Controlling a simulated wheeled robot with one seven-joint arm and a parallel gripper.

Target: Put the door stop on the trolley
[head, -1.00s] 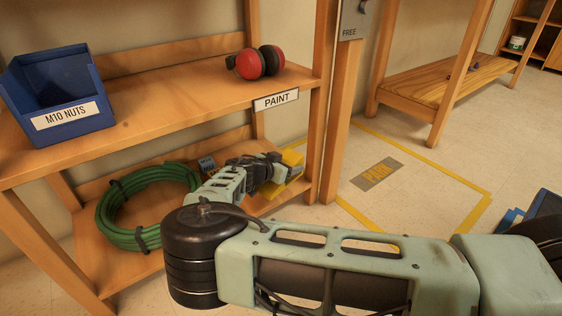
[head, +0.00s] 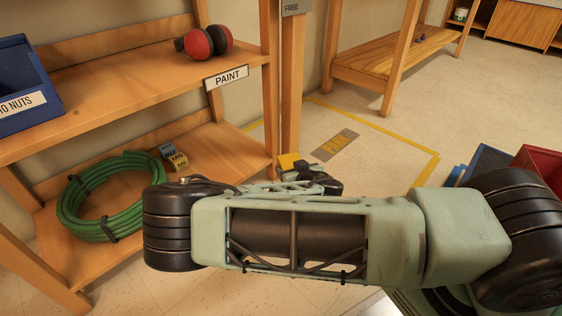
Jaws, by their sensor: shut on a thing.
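The door stop, as far as I can tell, is a small yellow piece (head: 288,160) at the far end of my arm, just right of the lower shelf. My gripper (head: 299,166) is shut on it, in front of the wooden post. My forearm hides part of the gripper, and the fingers are small, so the grip shows poorly. I cannot make out a trolley for certain. A blue bin (head: 487,163) and a red bin (head: 541,166) show at the right edge; what they stand on is hidden behind my arm.
The wooden shelf unit (head: 120,105) at left holds red ear muffs (head: 208,42) and a blue M10 NUTS bin (head: 25,95) above. Below are a green hose coil (head: 75,205) and small boxes (head: 177,160). Bare floor (head: 385,165) with yellow lines lies beyond the arm.

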